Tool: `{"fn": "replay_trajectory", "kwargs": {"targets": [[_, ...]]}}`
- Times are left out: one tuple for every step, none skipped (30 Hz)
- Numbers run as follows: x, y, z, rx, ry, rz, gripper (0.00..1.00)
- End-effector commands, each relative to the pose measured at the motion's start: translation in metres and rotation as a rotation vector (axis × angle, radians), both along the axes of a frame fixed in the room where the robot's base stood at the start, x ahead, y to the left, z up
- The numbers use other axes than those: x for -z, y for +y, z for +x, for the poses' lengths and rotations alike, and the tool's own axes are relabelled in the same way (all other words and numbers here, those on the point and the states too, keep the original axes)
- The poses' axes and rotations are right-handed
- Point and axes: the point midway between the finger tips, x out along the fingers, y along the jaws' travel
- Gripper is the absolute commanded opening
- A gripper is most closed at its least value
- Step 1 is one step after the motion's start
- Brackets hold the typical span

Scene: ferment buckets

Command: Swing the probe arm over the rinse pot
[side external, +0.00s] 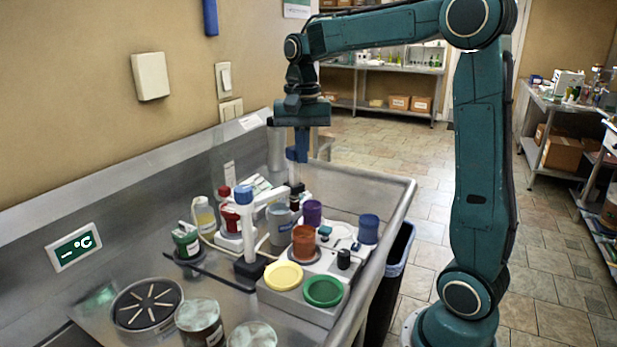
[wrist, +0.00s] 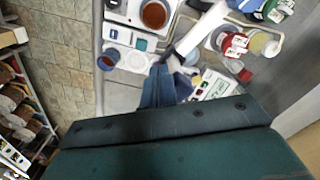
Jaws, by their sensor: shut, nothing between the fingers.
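The white probe arm (side external: 268,201) reaches right from an upright post with a blue cap, and a dark probe (side external: 296,201) hangs at its free end. It also shows in the wrist view (wrist: 199,32), running down toward my fingers. My gripper (side external: 298,157) is shut and empty, with blue fingers pointing down above the probe end; in the wrist view its fingertips (wrist: 160,68) overlap the arm's end, and I cannot tell whether they touch. A grey pot (side external: 279,226), a purple pot (side external: 312,214), an orange-brown pot (side external: 303,243) and a blue pot (side external: 368,229) stand nearby. No label shows which is the rinse pot.
Yellow (side external: 284,275) and green (side external: 323,291) discs lie at the block's front. A red-capped container (side external: 229,218) and a green container (side external: 186,241) stand left of the post. The counter's raised rim (side external: 392,225) bounds the right.

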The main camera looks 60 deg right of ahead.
Motion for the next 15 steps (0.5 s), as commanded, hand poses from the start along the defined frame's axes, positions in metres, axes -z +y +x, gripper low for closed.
{"fn": "replay_trajectory", "kwargs": {"targets": [[0.0004, -0.0023, 0.0028, 0.001, 0.001, 0.000, 0.00], [0.0004, -0.0033, 0.0041, 0.001, 0.001, 0.001, 0.00], [0.0003, -0.0044, 0.0056, 0.001, 0.000, 0.000, 0.00], [0.0003, -0.0051, 0.0063, 0.001, 0.000, 0.000, 0.00], [0.0003, -0.0057, 0.0070, 0.001, 0.000, 0.000, 0.00], [0.0002, -0.0062, 0.0076, 0.001, 0.000, 0.000, 0.00], [0.0002, -0.0064, 0.0079, 0.001, 0.000, 0.000, 0.00], [0.0002, -0.0065, 0.0081, 0.001, 0.000, 0.000, 0.00], [0.0002, -0.0066, 0.0081, 0.001, 0.000, 0.000, 0.00], [0.0002, -0.0066, 0.0081, 0.001, 0.000, 0.000, 0.00], [0.0002, -0.0066, 0.0081, 0.001, 0.000, 0.000, 0.00], [0.0002, -0.0065, 0.0081, 0.001, 0.001, 0.001, 0.00], [0.0002, -0.0065, 0.0081, 0.001, 0.001, 0.001, 0.00], [0.0002, -0.0065, 0.0081, 0.001, 0.001, 0.000, 0.00], [0.0002, -0.0065, 0.0081, 0.001, 0.001, 0.000, 0.00]]}}
